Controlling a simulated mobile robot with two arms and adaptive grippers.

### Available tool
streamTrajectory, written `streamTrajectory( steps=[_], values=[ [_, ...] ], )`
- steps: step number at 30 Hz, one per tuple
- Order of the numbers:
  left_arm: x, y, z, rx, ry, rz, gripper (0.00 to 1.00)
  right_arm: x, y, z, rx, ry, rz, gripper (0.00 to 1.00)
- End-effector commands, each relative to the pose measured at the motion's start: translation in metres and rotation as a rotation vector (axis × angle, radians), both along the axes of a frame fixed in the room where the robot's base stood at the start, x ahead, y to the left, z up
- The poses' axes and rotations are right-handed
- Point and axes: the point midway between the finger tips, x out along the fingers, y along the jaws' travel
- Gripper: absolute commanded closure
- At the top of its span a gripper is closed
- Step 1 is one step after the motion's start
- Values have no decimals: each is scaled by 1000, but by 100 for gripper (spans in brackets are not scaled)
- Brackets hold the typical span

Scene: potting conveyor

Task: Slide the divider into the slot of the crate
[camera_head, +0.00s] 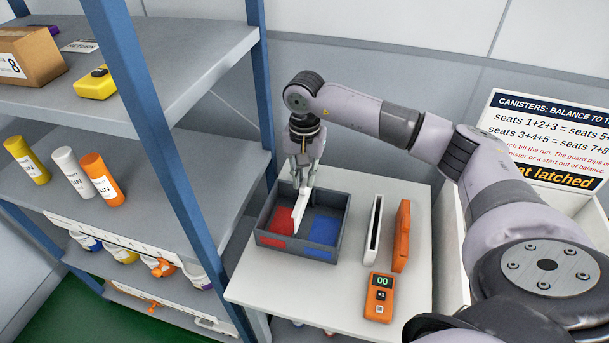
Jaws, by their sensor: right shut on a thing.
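The dark grey crate (331,252) stands on the white table, with a red floor area on its left and a blue one on its right. My right gripper (303,180) reaches down over the crate's back part and is shut on the white divider (300,210). The divider is a thin plate, held roughly upright between the red and blue areas, with its lower part inside the crate. I cannot tell whether its edges sit in the slot. My left gripper is not in view.
On the table (275,290), right of the crate, are a white-edged dark slab (374,228), an orange slab (402,235) and an orange handheld counter (379,297). A blue-posted shelf (205,65) with canisters and a box stands at left. A sign (550,140) is at right.

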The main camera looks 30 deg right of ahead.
Motion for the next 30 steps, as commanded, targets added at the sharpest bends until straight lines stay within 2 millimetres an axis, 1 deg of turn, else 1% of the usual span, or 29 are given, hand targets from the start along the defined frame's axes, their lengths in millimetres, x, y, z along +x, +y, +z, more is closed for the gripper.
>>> streamTrajectory(
  steps=[6,22,30],
  values=[
    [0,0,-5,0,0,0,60,0,0,-1,0,0,0,100],
    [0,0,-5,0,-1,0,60,0,0,0,0,0,0,100],
    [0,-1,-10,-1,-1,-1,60,0,0,0,-1,-1,0,100]
  ],
)
